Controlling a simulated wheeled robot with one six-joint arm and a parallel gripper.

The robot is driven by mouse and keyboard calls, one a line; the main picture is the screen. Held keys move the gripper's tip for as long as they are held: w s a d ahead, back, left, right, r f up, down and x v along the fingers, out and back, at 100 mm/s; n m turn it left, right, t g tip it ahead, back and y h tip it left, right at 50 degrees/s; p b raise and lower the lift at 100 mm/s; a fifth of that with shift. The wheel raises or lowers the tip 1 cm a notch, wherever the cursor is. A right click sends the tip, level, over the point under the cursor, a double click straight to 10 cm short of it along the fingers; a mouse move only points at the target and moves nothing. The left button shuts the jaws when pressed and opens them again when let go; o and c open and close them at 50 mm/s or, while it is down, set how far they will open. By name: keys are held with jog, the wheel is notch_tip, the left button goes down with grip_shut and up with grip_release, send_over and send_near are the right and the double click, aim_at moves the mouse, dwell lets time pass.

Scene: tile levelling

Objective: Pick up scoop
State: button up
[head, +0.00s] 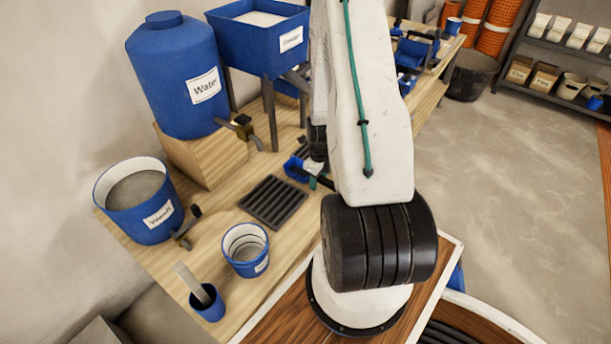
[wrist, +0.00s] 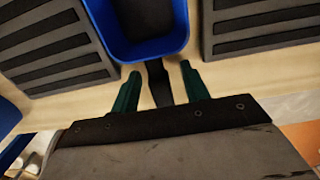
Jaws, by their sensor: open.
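The scoop is blue with a black handle. In the wrist view its blue bowl (wrist: 150,52) is at the top middle, and its handle points down between my fingers. In the head view the scoop (head: 294,169) rests on the wooden bench near the middle, partly hidden by my arm. My gripper (wrist: 158,86) has two green fingers, apart, one on each side of the black handle, with gaps showing on both sides. In the head view my gripper is mostly hidden behind my arm.
A dark slatted tray (head: 272,202) lies left of the scoop, and slatted trays flank it in the wrist view. A blue water tank (head: 176,80), a blue hopper (head: 258,40), a labelled bucket (head: 140,202), a smaller bucket (head: 246,250) and a cup (head: 208,304) stand on the bench.

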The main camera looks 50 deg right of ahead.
grip_shut()
jog(key=shift+r, duration=0.15)
